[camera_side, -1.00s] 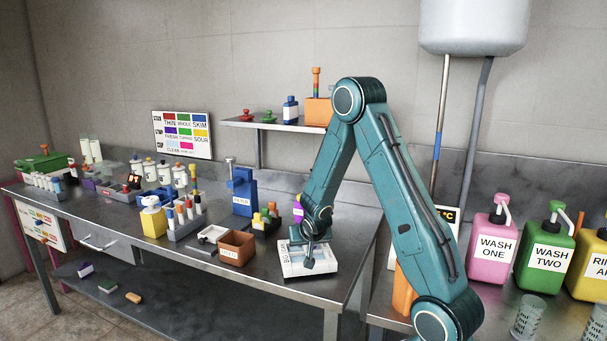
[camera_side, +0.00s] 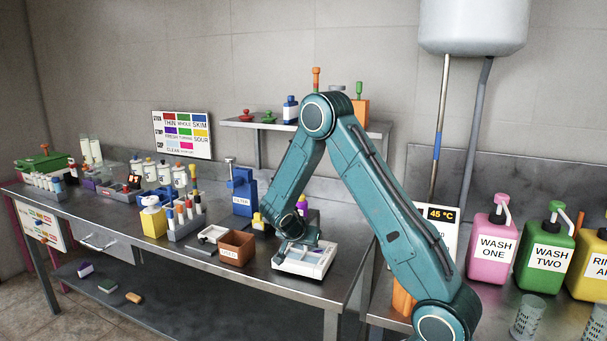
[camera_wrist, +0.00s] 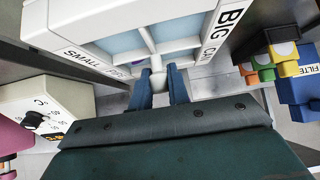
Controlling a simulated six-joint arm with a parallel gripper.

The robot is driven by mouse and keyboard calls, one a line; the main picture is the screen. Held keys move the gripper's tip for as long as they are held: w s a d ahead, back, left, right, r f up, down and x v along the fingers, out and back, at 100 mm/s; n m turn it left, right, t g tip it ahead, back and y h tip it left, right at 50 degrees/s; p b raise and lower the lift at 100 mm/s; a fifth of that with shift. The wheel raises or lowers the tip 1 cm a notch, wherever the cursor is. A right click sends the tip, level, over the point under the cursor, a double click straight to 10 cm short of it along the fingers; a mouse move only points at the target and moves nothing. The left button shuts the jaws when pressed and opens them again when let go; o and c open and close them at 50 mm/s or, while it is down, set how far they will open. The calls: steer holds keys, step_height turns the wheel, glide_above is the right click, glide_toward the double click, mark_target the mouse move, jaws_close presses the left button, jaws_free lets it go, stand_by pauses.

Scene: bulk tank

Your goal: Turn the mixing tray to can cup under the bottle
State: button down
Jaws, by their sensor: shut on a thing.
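The mixing tray (camera_side: 300,268) is a white, low tray with dividers and light blue compartments, near the right end of the steel bench. In the wrist view the tray (camera_wrist: 124,21) fills the top. One side reads "SMALL" and another "BIG" with a partly cut-off word. My gripper (camera_wrist: 159,80) is shut on a small white knob at the tray's near edge. In the side view my wrist covers the tray's back left part and the fingertips are hidden.
A brown box (camera_side: 236,248) and blue filter stand (camera_side: 242,190) are left of the tray. Small coloured blocks (camera_wrist: 270,64) show right of it in the wrist view. The 45 °C device (camera_side: 441,222) stands to the right. The bench's front edge is close to the tray.

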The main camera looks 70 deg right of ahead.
stand_by(0.3)
steer(key=c, duration=1.3)
jaws_free()
steer(key=shift+c, duration=0.2)
steer(key=v, duration=1.4)
steer(key=shift+w, duration=0.2)
